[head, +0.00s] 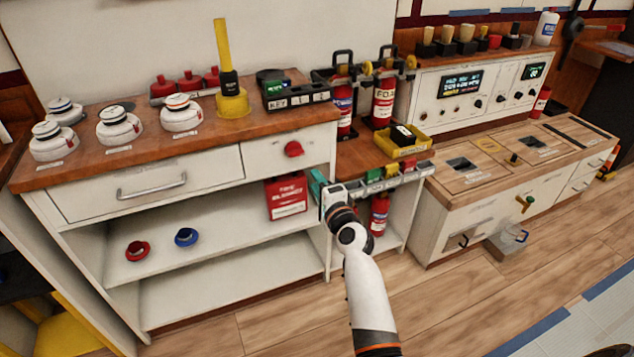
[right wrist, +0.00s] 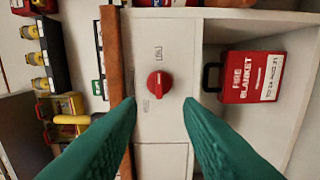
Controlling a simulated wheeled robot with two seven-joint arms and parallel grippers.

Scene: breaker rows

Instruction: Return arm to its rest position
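My right arm (head: 366,290) reaches up from the bottom of the head view to the cabinet front. Its gripper (head: 317,186), with teal fingers, is in front of the shelf edge. In the right wrist view the gripper (right wrist: 161,102) is open and empty, its fingers spread wide. A red rotary knob (right wrist: 160,82) on the white panel shows beyond and between the fingertips, apart from them. The same knob (head: 293,149) is up and left of the gripper in the head view. My left gripper is not in view.
A red fire blanket box (head: 287,197) stands on the shelf close to the right gripper. Fire extinguishers (head: 383,101) and a yellow bin (head: 401,146) are on the counter section to the right.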

